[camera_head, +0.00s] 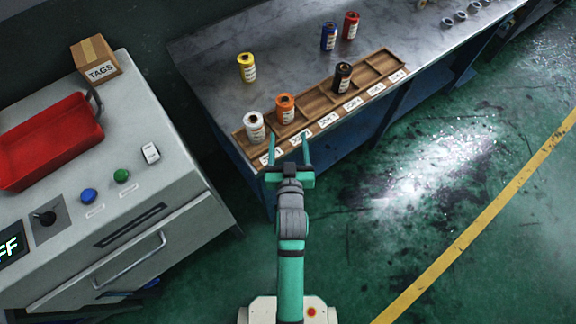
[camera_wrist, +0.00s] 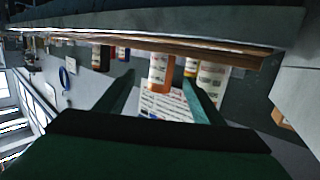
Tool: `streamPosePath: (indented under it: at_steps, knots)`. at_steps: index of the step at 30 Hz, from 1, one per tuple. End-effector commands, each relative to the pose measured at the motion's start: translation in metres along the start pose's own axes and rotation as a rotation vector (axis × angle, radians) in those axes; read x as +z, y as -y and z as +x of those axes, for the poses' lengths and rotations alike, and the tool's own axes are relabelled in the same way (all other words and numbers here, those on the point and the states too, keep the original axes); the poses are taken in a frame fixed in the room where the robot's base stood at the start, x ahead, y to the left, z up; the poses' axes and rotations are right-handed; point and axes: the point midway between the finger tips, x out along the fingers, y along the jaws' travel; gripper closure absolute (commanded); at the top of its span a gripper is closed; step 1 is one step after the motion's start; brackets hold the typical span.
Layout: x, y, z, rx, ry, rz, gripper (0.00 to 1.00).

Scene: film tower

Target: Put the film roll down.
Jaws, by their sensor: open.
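My gripper (camera_head: 288,138) is open and empty at the front edge of the wooden tray (camera_head: 317,104). An orange film roll (camera_head: 285,108) stands upright in the tray, just beyond my fingertips. In the wrist view, which looks upside down, the orange roll (camera_wrist: 161,73) appears between the two open fingers; I cannot tell whether they touch it. A white roll (camera_head: 254,127) stands in the leftmost compartment and a black roll (camera_head: 342,77) farther right in the tray. Yellow (camera_head: 247,67), blue (camera_head: 328,36) and red (camera_head: 351,25) rolls stand on the bench behind.
The tray lies along the front edge of the metal bench (camera_head: 210,60), with white labels along its front. A grey cabinet (camera_head: 150,195) on the left bears a red bin (camera_head: 50,140), buttons and a TAGS box (camera_head: 97,60). The green floor on the right is clear.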

Motion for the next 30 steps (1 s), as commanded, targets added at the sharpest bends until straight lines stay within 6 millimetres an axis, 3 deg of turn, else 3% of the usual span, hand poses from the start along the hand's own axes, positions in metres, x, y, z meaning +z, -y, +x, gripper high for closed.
streamPosePath:
  at_steps: [3, 12, 18, 24, 30]
  knots:
    - [0.028, 0.001, -0.042, 0.01, 0.02, 0.001, 0.38]
    - [0.065, 0.003, -0.148, 0.03, 0.044, 0.001, 0.38]
    - [0.07, 0.006, -0.217, 0.035, 0.059, -0.001, 0.38]
    - [0.063, 0.011, -0.278, 0.034, 0.071, 0.001, 0.38]
    - [0.053, 0.01, -0.311, 0.031, 0.076, 0.001, 0.38]
